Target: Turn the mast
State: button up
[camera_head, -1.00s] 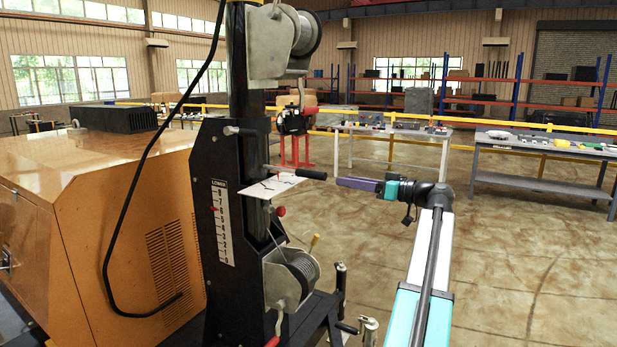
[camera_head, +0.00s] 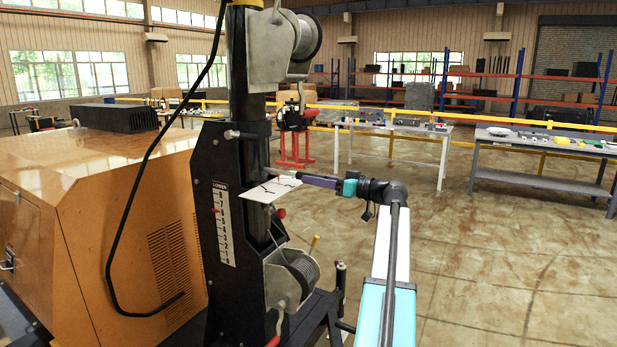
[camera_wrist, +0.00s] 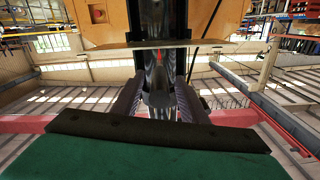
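The mast (camera_head: 250,120) is a black upright column with a "LOWER" number scale (camera_head: 223,225) and a red pointer on its left. A pale plate (camera_head: 268,188) juts from its front, with a short bar and dark handle beside it. My gripper (camera_head: 306,180) has reached that handle from the right, and its purple fingers mostly hide it in the head view. In the wrist view, my fingers (camera_wrist: 158,90) stand apart on either side of the dark, shiny handle (camera_wrist: 158,98). A small gap seems to show, so they look open around it.
An upper winch (camera_head: 290,40) and a lower winch (camera_head: 290,275) are fixed to the mast. An orange generator housing (camera_head: 90,210) stands left, with a black cable hanging before it. Workbenches (camera_head: 545,155) stand behind; the floor at right is clear.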

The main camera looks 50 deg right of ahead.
jog(key=shift+x, duration=1.15)
grip_shut()
jog(key=shift+a+f, duration=0.1)
jog(key=shift+a, duration=0.1)
jog(key=shift+s, duration=0.1)
